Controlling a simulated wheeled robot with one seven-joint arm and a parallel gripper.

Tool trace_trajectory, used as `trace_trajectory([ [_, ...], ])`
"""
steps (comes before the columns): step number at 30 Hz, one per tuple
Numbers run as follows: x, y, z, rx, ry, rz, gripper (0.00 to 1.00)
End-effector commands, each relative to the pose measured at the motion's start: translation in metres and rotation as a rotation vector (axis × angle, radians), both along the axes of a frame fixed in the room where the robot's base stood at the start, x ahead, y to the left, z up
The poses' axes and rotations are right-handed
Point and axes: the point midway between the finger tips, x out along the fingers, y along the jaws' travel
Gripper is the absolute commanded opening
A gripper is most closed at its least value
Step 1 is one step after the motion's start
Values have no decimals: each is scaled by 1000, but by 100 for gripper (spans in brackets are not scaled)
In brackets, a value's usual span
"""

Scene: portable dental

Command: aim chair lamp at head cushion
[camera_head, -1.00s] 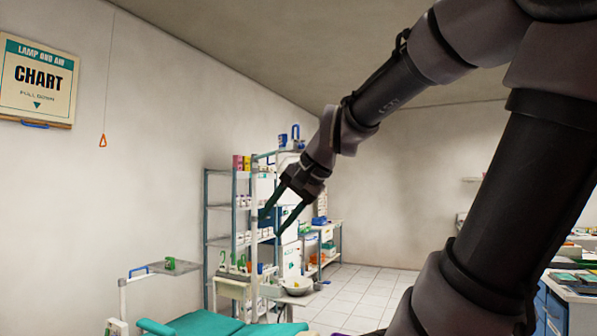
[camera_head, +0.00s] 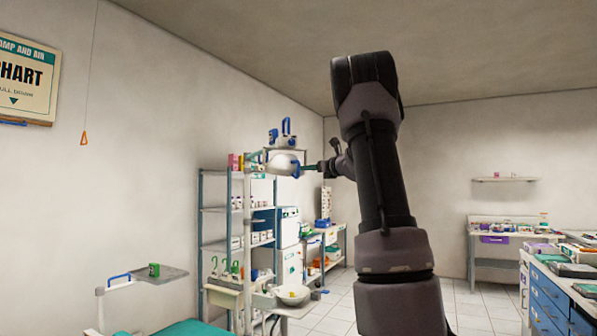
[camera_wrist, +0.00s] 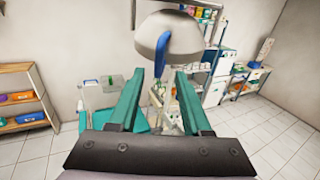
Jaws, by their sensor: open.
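The chair lamp (camera_head: 283,162) is a pale dome with a blue handle, in the middle of the head view. In the wrist view the lamp (camera_wrist: 165,36) is large at the top, its blue handle (camera_wrist: 160,70) hanging down between my fingertips in the picture. My gripper (camera_head: 309,167) is open with teal fingers, just right of the lamp; it also shows in the wrist view (camera_wrist: 158,78). I cannot tell whether the fingers reach around the handle or stop short. Part of the teal chair (camera_head: 195,328) shows at the bottom. I cannot make out the head cushion.
A tray arm (camera_head: 150,278) stands left of the chair. Shelves with supplies (camera_head: 222,210) and a white basin (camera_head: 292,295) are behind. A blue drawer cabinet (camera_head: 560,295) is at right. Tiled floor between is clear.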

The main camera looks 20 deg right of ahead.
Motion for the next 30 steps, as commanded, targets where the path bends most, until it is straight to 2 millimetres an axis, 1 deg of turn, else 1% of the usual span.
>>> trace_trajectory([
  [1, 11, 3, -1, -1, 2, 2, 48],
  [6, 43, 10, -1, -3, 1, 2, 48],
  [9, 58, 14, -1, -4, 1, 2, 48],
  [12, 69, 16, 0, -4, 1, 2, 48],
  [16, 76, 18, 0, -4, 0, 1, 48],
  [24, 78, 18, 0, -3, 0, 1, 48],
  [25, 78, 18, 0, -3, 0, 1, 45],
  [26, 78, 18, 0, -3, 0, 1, 33],
  [27, 78, 18, 0, -3, 0, 1, 18],
  [28, 78, 18, 0, -3, 0, 1, 6],
  [29, 78, 18, 0, -3, 0, 1, 0],
  [30, 78, 18, 0, -3, 0, 1, 0],
])
